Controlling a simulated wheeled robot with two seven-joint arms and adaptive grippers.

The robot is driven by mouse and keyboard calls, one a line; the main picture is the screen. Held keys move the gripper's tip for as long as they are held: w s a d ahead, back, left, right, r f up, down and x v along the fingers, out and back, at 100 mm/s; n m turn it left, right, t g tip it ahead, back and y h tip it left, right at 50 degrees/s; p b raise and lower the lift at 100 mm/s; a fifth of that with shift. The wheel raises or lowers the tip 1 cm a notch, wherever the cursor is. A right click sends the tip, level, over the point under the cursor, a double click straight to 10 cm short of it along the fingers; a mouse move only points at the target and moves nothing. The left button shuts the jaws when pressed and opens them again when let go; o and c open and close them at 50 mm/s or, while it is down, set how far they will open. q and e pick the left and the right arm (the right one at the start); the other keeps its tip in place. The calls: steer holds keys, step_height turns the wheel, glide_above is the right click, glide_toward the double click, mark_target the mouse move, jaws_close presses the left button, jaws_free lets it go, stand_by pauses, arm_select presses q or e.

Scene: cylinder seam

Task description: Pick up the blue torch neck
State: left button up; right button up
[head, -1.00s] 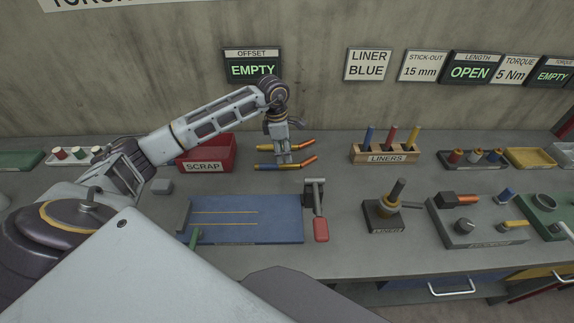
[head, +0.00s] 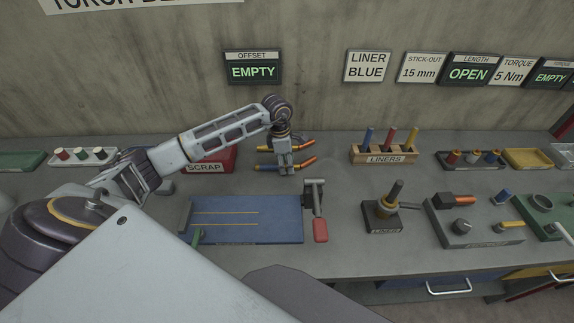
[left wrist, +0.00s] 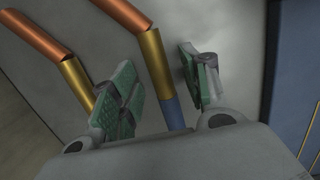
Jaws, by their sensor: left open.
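The blue torch neck (head: 267,168) lies on the bench behind the blue mat, with a blue end, a gold middle and a bent copper tip. In the left wrist view its blue part (left wrist: 172,112) shows near the palm. My left gripper (head: 286,168) points down over this neck and is open. In the left wrist view its green-padded fingers (left wrist: 160,78) stand on either side of the neck's gold and blue part, apparently not pressing on it. My right gripper is not in view.
A second torch neck (head: 266,149) lies parallel, just behind, close to the left finger in the left wrist view. The red scrap bin (head: 222,160) is to the left, the blue mat (head: 245,228) in front, the liner rack (head: 385,158) to the right. Bare bench lies between gripper and rack.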

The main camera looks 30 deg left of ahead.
arm_select(q)
steer(key=shift+f, duration=0.25)
steer(key=shift+c, duration=0.5)
jaws_close()
